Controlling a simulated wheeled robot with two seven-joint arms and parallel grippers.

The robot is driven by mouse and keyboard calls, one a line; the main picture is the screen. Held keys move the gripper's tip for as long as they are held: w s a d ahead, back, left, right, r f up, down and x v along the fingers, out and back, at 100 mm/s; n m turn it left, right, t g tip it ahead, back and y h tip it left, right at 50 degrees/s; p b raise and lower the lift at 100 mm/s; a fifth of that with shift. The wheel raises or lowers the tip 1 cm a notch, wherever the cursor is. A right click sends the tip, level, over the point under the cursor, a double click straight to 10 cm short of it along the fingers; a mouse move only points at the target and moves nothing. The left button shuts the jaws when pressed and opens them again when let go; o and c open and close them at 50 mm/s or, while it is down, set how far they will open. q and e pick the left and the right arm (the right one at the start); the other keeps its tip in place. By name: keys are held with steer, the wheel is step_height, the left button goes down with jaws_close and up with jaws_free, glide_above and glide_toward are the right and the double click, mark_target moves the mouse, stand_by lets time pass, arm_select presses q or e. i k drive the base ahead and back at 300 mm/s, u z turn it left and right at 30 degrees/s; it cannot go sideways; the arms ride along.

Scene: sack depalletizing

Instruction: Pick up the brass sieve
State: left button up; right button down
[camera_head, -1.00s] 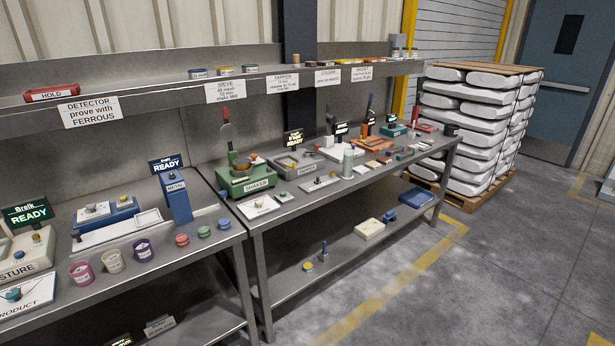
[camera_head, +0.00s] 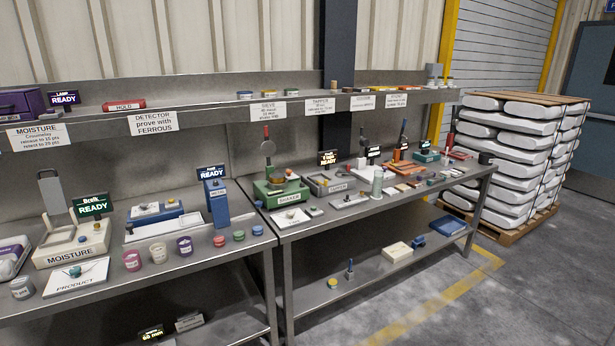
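A brass-coloured round pan, which looks like the brass sieve (camera_head: 278,179), sits on top of the green shaker (camera_head: 281,196) on the right-hand bench. It is small in this view, and its mesh cannot be made out. An upright round tool with a red handle (camera_head: 267,147) stands just behind it. A shelf label reading SIEVE (camera_head: 268,112) hangs above the shaker. Neither of my grippers is in view.
A moisture meter (camera_head: 72,243), coloured cups (camera_head: 158,252) and a blue device (camera_head: 217,203) stand on the left bench. A grey tray device (camera_head: 328,183) is right of the shaker. Stacked white sacks (camera_head: 510,150) stand on a pallet at right. The floor in front is clear.

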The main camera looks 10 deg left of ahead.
mark_target(275, 178)
steer(key=z, duration=0.7)
steer(key=i, duration=1.05)
steer(key=z, duration=0.4)
steer(key=i, duration=0.9)
steer(key=u, duration=0.3)
